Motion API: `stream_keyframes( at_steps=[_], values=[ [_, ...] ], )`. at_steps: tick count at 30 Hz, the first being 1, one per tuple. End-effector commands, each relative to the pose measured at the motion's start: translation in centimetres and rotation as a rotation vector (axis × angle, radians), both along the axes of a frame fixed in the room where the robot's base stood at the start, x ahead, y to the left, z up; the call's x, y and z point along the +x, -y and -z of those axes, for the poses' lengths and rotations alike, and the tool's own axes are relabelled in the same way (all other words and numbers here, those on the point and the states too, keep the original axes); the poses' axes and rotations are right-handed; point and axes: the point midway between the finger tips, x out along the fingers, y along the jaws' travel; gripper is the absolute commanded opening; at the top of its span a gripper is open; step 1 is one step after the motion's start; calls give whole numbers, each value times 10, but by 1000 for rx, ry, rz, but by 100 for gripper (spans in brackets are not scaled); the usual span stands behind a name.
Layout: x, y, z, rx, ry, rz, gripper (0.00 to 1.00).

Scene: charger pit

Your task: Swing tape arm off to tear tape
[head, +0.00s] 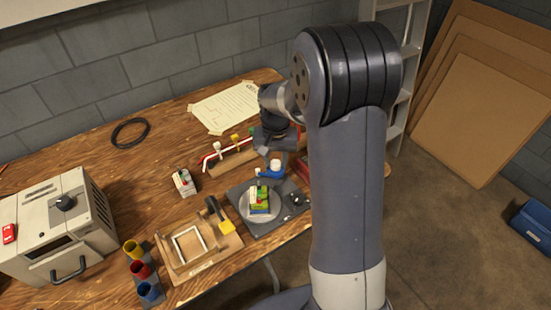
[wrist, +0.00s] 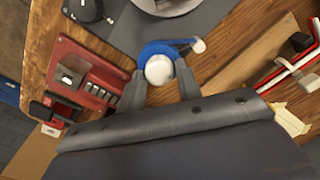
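The tape arm (head: 270,172) is blue with a white round knob or roll, and stands at the back edge of the grey base plate. In the wrist view the blue tape arm (wrist: 165,48) reaches to the right and ends in a pale tip. Its white round part lies between the fingers of my gripper (wrist: 160,76), with a narrow gap seeming to show on each side. The gripper looks open around it; contact cannot be told. A block with green, yellow and white parts (head: 260,201) sits on the round disc (head: 246,212), left of the tape arm.
A red fixture (wrist: 85,85) stands close left of my gripper in the wrist view. A wooden rail with red and white cables (head: 229,160) lies behind. A wooden frame jig (head: 190,245), colored cups (head: 139,270) and a boxy oven (head: 55,225) stand left.

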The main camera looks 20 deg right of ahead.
Motion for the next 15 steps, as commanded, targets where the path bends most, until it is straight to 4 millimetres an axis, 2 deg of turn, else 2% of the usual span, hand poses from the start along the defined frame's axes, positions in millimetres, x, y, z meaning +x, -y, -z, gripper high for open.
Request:
stream_keyframes(
  at_steps=[1,6,15],
  values=[
    [0,0,0,0,0,0,37],
    [0,0,0,0,-1,-1,50],
    [0,0,-5,0,0,-1,50]
  ],
)
